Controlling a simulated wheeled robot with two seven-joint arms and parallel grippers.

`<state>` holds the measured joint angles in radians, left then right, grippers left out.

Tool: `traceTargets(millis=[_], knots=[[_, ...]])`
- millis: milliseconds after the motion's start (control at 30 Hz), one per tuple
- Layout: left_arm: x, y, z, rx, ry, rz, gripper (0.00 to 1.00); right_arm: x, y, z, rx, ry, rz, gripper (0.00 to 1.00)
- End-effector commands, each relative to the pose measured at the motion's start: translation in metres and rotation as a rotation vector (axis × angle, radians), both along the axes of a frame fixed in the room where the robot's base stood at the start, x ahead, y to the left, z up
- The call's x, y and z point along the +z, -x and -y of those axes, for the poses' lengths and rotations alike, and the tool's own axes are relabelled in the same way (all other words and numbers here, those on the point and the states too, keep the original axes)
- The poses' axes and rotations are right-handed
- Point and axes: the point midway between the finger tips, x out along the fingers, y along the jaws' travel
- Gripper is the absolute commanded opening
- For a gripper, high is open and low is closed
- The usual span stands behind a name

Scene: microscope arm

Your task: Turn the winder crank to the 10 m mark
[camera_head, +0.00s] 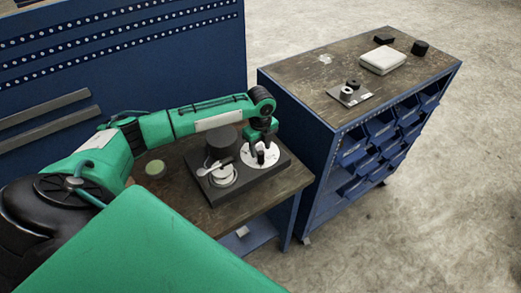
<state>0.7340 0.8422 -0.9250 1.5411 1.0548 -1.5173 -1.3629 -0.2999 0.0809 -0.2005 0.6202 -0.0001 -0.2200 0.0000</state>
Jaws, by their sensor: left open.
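The winder has a dark base plate (268,178) on the bench. On its right part is a white round dial (271,163) with small dark marks, too small to read. A short black upright knob (261,158) stands on this dial. On its left part is a pale round reel (225,180) with a light lever (213,165) across its top. I cannot tell for certain which part is the crank. My left gripper (262,143) points down over the dial, just above or around the black knob. It is open; contact is unclear. My right gripper is not in view.
A dark cylinder (221,139) stands behind the reel. A green-topped disc (155,168) lies left on the wooden bench (190,200). A blue cabinet (290,100) at right carries a white block (382,59) and small black parts. A blue perforated panel (200,60) rises behind my arm.

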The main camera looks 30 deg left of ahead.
Motion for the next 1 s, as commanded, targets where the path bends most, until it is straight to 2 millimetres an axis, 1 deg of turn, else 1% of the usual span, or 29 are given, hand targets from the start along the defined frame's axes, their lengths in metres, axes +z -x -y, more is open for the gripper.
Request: traceTargets(millis=[33,100,233,400,600,667,700,833,1000], knots=[[-0.006,0.001,0.001,0.000,0.000,-0.003,0.45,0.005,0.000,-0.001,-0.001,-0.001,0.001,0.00],[-0.017,0.001,0.000,0.001,-0.001,-0.003,0.45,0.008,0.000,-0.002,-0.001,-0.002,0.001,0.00],[-0.029,0.000,0.000,0.000,0.000,-0.001,0.45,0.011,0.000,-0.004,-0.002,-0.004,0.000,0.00],[-0.035,0.000,0.001,-0.001,-0.001,0.001,0.45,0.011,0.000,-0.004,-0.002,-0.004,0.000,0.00],[-0.036,0.000,0.000,-0.001,-0.001,0.001,0.45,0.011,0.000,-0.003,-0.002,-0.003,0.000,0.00],[-0.035,0.000,0.000,0.000,-0.001,0.001,0.33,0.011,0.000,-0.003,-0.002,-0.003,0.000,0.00],[-0.035,0.000,0.000,0.000,-0.001,0.001,0.25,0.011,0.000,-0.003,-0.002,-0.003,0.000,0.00],[-0.035,0.000,0.000,0.000,-0.001,0.001,0.00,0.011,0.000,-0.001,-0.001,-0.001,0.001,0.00],[-0.035,0.000,0.000,-0.001,-0.001,0.001,0.00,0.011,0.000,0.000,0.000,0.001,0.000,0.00]])
